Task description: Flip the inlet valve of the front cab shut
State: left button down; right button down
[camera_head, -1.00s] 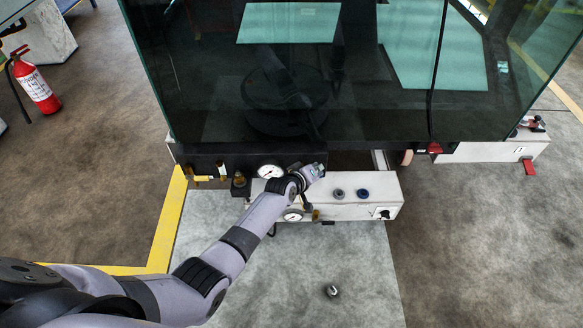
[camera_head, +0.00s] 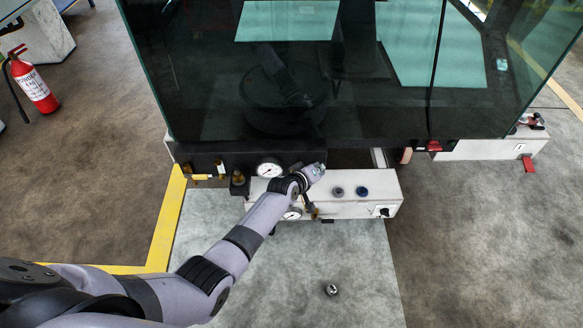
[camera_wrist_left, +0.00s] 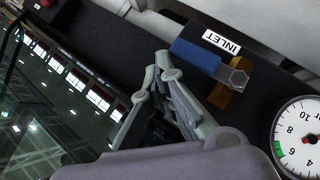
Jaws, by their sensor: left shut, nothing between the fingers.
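The inlet valve shows in the left wrist view as a blue lever (camera_wrist_left: 195,56) with a hex nut at its right end, over a brass body (camera_wrist_left: 226,96). A white INLET label (camera_wrist_left: 221,42) sits beside it. My left gripper (camera_wrist_left: 166,66) is shut and empty, its fingertips close to the lever's left end; I cannot tell whether they touch. In the head view my left gripper (camera_head: 314,171) is over the white panel (camera_head: 350,207) below the cab (camera_head: 290,80). I cannot make out the inlet lever there. My right gripper is not in view.
A round gauge (camera_head: 268,168) is left of my wrist, and a second gauge (camera_head: 292,214) is partly below my arm. Two knobs (camera_head: 350,192) sit on the panel. The cab's glass stands close above. A fire extinguisher (camera_head: 34,85) is far left. Floor in front is mostly clear.

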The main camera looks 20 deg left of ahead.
pick_arm(q)
jog(key=v, duration=1.2)
dwell(0.4)
